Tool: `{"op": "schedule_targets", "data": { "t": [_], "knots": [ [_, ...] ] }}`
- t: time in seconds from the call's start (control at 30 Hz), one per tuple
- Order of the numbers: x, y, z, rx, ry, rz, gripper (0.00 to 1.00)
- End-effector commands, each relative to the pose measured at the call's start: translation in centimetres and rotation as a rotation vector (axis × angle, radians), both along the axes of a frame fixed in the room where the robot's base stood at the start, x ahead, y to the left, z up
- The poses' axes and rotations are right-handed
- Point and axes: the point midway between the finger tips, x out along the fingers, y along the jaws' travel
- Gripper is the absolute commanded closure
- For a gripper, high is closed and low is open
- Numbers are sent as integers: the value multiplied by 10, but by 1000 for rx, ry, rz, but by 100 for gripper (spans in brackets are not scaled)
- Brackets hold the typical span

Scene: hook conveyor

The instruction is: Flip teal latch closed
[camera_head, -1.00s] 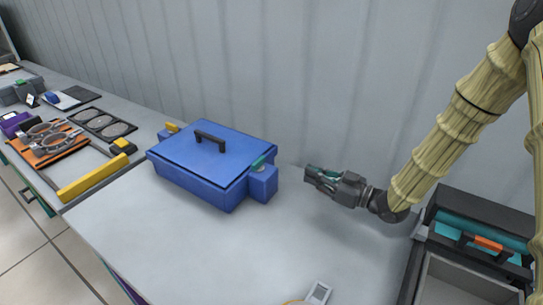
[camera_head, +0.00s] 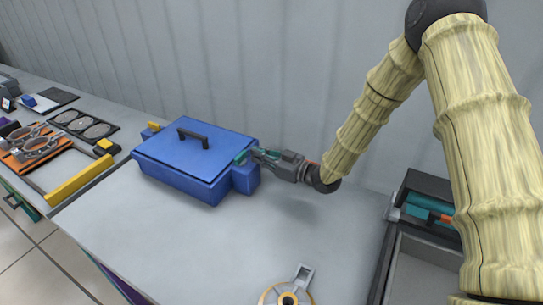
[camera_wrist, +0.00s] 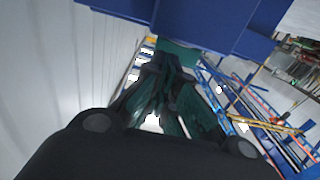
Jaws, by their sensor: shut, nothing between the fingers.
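The blue box (camera_head: 195,168) stands on the grey table with its lid down and a black handle on top. The teal latch (camera_head: 241,157) is at the box's right end, above a blue side block (camera_head: 245,179). My gripper (camera_head: 257,152) is shut and empty, with its fingertips at or very near the latch; I cannot tell whether they touch. In the wrist view the latch (camera_wrist: 178,52) shows just beyond the fingertips (camera_wrist: 165,68), beneath the blue box (camera_wrist: 205,22). A yellow latch (camera_head: 153,126) is at the box's far left end.
A grey wall (camera_head: 250,70) runs close behind the box and gripper. A round yellow-and-white device (camera_head: 287,294) lies at the front. An open grey case (camera_head: 425,245) is at the right. The table before the box is clear.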

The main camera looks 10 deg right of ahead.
Motion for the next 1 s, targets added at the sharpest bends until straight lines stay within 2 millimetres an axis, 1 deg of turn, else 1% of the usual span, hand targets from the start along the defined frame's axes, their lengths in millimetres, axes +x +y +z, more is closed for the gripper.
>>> {"op": "schedule_targets", "data": {
  "t": [0.03,0.1,0.23,0.73,1.0],
  "knots": [
    [4,5,3,-1,-1,0,100],
    [7,11,2,-1,1,1,100],
    [11,17,1,0,-1,1,100],
    [13,20,0,0,-1,6,100],
    [15,29,0,-1,-2,65,100]
  ]
}}
